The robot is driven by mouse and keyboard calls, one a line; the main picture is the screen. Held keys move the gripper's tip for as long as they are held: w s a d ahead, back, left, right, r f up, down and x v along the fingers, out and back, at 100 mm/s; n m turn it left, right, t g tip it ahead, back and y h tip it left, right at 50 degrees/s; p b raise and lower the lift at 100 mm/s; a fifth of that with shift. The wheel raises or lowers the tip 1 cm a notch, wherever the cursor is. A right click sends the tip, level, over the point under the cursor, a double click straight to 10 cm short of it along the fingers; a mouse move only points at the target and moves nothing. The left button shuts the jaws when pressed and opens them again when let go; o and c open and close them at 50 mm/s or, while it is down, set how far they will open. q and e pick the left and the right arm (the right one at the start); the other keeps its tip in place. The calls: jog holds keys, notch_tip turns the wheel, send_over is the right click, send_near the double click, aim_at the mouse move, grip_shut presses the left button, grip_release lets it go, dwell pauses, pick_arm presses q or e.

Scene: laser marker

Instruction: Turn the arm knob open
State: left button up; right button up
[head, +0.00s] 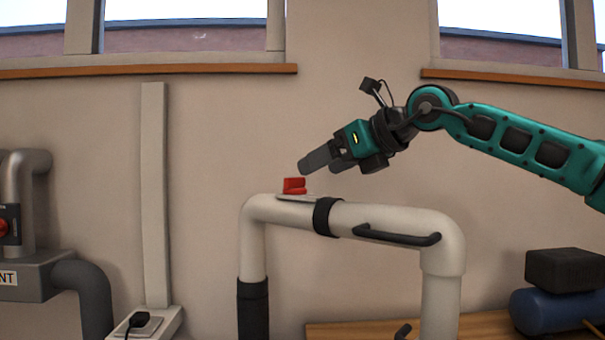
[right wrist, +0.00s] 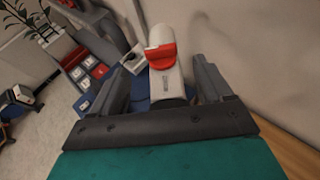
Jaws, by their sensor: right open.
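A small red knob (head: 294,186) sits on top of a light grey pipe arm (head: 380,217), near its upper left bend. In the right wrist view the red knob (right wrist: 161,56) is on the end of the pale arm (right wrist: 168,84), between my fingers and beyond them. My right gripper (head: 306,168) is open and empty, tilted down to the left, just above and to the right of the knob. In the right wrist view its two fingers (right wrist: 164,70) stand apart on either side of the knob. I cannot tell if they touch it. My left gripper is not in view.
A black handle (head: 397,237) and a black band are on the pipe arm. A dark grey pipe unit (head: 38,270) with a red switch stands at the left. A black box (head: 565,269) rests on a blue cylinder at the right. The wall is close behind.

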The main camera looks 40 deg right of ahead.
aim_at(297, 179)
jog(key=x, duration=0.4)
jog(key=shift+w+f+p, duration=0.1)
jog(key=shift+w+p, duration=0.15)
jog(key=shift+p, duration=0.15)
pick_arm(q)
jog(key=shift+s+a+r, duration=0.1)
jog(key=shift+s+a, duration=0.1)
pick_arm(e)
jog(key=shift+x, duration=0.95)
jog(key=shift+c, duration=0.4)
